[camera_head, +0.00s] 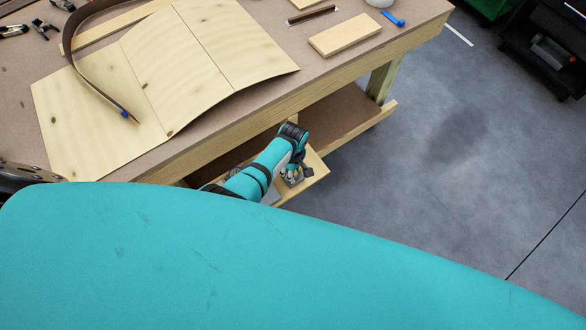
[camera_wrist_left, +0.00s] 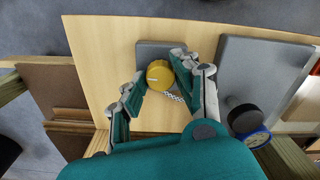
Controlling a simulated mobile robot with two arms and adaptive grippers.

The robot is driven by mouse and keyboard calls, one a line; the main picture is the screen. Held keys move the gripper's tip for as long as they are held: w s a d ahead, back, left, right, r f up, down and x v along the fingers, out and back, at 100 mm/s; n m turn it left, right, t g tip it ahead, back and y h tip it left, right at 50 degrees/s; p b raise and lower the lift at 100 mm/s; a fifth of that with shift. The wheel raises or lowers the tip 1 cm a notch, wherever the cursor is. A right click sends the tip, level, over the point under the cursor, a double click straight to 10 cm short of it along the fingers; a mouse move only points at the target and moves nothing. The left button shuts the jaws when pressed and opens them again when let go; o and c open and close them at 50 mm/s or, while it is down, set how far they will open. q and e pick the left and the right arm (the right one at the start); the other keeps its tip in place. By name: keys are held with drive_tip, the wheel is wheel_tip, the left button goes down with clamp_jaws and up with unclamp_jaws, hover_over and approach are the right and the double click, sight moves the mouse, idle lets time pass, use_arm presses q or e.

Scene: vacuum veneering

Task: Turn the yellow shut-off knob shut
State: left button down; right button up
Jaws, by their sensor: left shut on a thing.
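The yellow shut-off knob (camera_wrist_left: 159,75) shows in the left wrist view, with a pale mark on its face. It sits on a grey block (camera_wrist_left: 152,49) on a light wooden board (camera_wrist_left: 95,60). My left gripper (camera_wrist_left: 161,82) has one finger on each side of the knob and is shut on it. In the head view my left arm reaches down beside the workbench, with the gripper (camera_head: 292,177) low by the wooden board (camera_head: 316,171); the knob is hard to make out there. My right gripper is in neither view.
A larger grey box (camera_wrist_left: 260,70) and a round blue-rimmed gauge (camera_wrist_left: 249,122) stand right of the knob in the wrist view. The workbench (camera_head: 240,118) carries a curved veneer panel (camera_head: 185,65) and a dark strap (camera_head: 78,62). Open floor (camera_head: 440,190) lies to the right.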

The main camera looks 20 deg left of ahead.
use_arm(q)
drive_tip(key=shift+w+a+n, duration=0.1)
drive_tip(key=shift+n, duration=0.3)
drive_tip(key=c, duration=1)
unclamp_jaws()
drive_tip(key=shift+r, duration=0.1)
drive_tip(key=shift+r, duration=3.7)
drive_tip(key=shift+f, duration=0.1)
